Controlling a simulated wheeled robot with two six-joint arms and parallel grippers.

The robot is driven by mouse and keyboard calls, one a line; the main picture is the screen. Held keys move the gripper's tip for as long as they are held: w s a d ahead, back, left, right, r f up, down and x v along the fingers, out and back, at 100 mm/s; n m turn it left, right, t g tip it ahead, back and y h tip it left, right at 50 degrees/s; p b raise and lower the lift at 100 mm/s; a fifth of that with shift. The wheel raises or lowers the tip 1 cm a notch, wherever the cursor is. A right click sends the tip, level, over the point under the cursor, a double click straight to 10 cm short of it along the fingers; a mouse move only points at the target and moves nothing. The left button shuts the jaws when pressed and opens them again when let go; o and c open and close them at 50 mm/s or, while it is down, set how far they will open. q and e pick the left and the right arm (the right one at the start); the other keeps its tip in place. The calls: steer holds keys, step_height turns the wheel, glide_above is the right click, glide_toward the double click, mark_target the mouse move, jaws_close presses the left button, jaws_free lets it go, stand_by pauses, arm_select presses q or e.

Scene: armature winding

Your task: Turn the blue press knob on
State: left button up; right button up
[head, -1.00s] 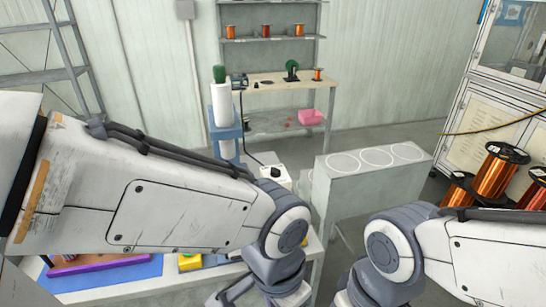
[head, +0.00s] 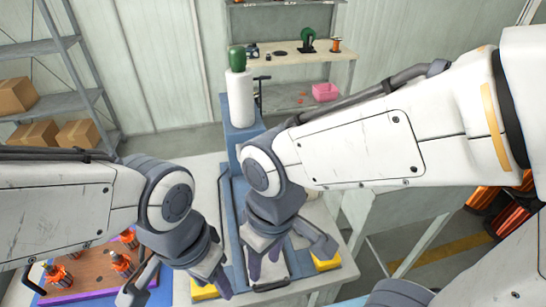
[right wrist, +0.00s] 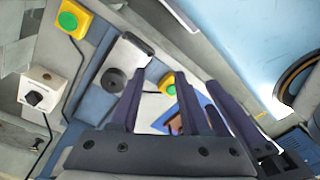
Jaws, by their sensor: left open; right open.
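In the right wrist view, a black knob (right wrist: 36,98) sits on a white box (right wrist: 40,88) at the left edge, with a black cable. It lies left of my right gripper (right wrist: 165,90), whose dark fingers are open, empty and apart from it. In the head view, the blue press (head: 238,108) carries a white cylinder with a green top. My right gripper (head: 264,268) is over the press base, its arm crossing from the right; the knob is not visible there. My left gripper (head: 185,287) is open at the lower left, its fingertips partly out of view.
Yellow button boxes (head: 326,262) stand on the table beside the press; one shows a green button in the right wrist view (right wrist: 75,19). A wooden board with copper armatures (head: 100,268) lies at lower left. A shelf with cartons (head: 50,132) stands further back.

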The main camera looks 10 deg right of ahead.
steer(key=w+d+r+p, duration=0.2)
steer(key=w+p, duration=0.2)
steer(key=w, duration=0.9)
steer(key=w+d+r+p, duration=0.1)
steer(key=w+d+p, duration=0.25)
steer(key=w, duration=0.85)
steer(key=w+d+f+h+p, duration=0.1)
steer(key=w+d+f+p, duration=0.45)
steer(key=w+d, duration=0.55)
steer(key=f, duration=0.3)
steer(key=f+p, duration=0.1)
steer(key=f, duration=0.2)
steer(key=d+f+p, duration=0.1)
steer(key=f, duration=0.3)
steer(key=shift+s, duration=0.4)
steer(key=shift+f+p, duration=0.3)
steer(key=shift+f, duration=0.3)
jaws_close()
